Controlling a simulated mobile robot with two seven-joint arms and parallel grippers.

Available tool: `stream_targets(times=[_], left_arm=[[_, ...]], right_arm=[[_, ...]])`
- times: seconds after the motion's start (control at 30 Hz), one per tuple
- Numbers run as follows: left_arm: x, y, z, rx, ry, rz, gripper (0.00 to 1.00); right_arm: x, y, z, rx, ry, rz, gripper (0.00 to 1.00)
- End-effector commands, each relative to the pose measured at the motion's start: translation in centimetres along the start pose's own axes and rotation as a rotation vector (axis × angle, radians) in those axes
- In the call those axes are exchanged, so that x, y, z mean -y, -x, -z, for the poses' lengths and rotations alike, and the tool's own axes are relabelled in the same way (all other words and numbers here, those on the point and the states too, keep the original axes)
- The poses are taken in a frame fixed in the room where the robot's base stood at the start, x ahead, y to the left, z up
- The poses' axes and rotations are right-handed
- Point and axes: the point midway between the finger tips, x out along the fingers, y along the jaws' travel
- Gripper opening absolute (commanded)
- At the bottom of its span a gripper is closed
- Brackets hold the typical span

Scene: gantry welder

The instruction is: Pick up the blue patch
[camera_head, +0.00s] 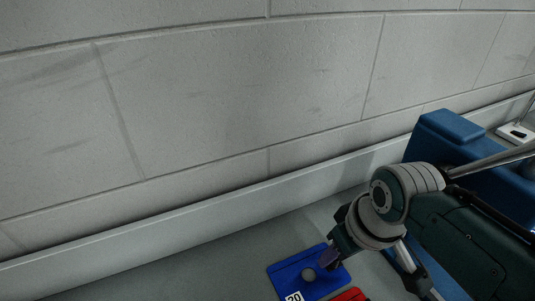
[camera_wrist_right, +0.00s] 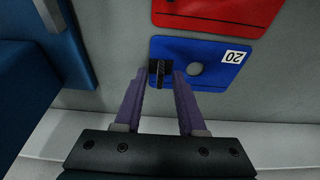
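My right gripper (camera_head: 330,260) is over the edge of the patch. I cannot tell whether the tips touch the patch. My left gripper is not in view.
A red patch (camera_wrist_right: 215,14) lies beside the blue one; only its edge (camera_head: 350,295) shows in the head view. A blue block (camera_head: 450,130) stands at the right. A grey block wall (camera_head: 230,100) with a white ledge runs behind. The surface left of the patch is clear.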

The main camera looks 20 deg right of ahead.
Motion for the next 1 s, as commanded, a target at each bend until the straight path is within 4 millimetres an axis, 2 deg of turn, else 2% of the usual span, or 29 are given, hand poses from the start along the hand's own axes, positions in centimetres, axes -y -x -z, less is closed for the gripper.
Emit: stream_targets(times=[0.03,0.33,1.0], left_arm=[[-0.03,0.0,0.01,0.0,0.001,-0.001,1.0],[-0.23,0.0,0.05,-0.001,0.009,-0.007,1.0],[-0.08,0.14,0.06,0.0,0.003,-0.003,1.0]], right_arm=[[0.0,0.01,-0.02,0.0,0.0,0.0,0.33],[-0.01,0.01,-0.03,0.001,0.0,0.0,0.0],[-0.01,0.3,0.07,0.0,0.0,0.0,0.0]])
